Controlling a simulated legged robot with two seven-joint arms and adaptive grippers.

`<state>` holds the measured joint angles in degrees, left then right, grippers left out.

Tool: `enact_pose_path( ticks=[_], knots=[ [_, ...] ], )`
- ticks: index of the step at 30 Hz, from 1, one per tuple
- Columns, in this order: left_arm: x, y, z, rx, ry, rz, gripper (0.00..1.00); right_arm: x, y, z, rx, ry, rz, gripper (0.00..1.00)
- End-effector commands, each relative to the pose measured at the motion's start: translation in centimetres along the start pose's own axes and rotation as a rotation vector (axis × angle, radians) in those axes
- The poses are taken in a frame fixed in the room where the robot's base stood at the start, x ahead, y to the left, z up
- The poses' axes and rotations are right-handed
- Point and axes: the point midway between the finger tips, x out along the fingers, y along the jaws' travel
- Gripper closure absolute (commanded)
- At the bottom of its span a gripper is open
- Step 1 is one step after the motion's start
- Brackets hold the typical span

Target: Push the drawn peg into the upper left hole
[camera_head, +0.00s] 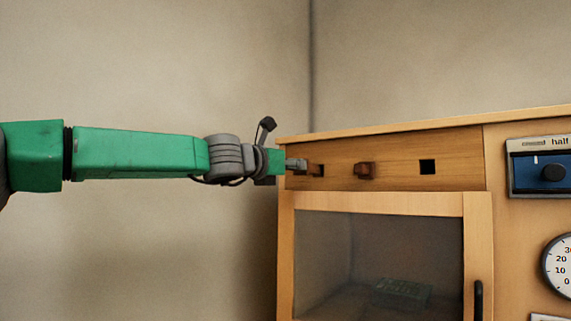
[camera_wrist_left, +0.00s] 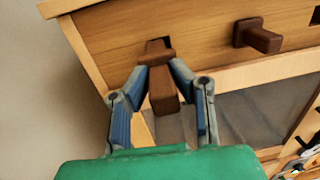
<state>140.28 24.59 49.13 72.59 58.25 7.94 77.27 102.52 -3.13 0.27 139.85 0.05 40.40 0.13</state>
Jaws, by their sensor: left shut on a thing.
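My left gripper (camera_head: 299,165) reaches in from the left at the wooden cabinet's top panel (camera_head: 395,145). In the left wrist view, its two fingers (camera_wrist_left: 161,72) are shut on a brown peg (camera_wrist_left: 163,95). The peg points at the upper left hole (camera_wrist_left: 168,43), whose dark edge shows beside the peg's far end. Most of the peg's length stands out from the panel. How deep its far end sits in the hole is hidden. In the head view the peg (camera_head: 314,170) is partly covered by the gripper. My right gripper is not in view.
A second brown peg (camera_head: 365,170) sticks out of the panel to the right. Farther right is an empty square hole (camera_head: 427,167). Below is a glass door (camera_head: 375,255) with a dark handle (camera_head: 478,300). A blue knob panel (camera_head: 545,170) is at the right.

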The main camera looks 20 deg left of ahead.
Motion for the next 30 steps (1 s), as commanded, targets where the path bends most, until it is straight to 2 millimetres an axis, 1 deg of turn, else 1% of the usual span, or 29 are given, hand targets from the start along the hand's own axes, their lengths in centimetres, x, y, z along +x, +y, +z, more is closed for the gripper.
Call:
enact_pose_path(
  ticks=[8,19,30],
  knots=[
    [0.4,-0.4,0.1,0.003,0.000,-0.002,1.00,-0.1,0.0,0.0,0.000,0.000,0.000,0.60],
    [1.5,-0.4,-0.1,0.005,-0.003,-0.005,1.00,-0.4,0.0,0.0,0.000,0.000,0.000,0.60],
    [2.4,0.5,-0.4,0.000,-0.005,0.001,1.00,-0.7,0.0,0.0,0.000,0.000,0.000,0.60]
  ],
)
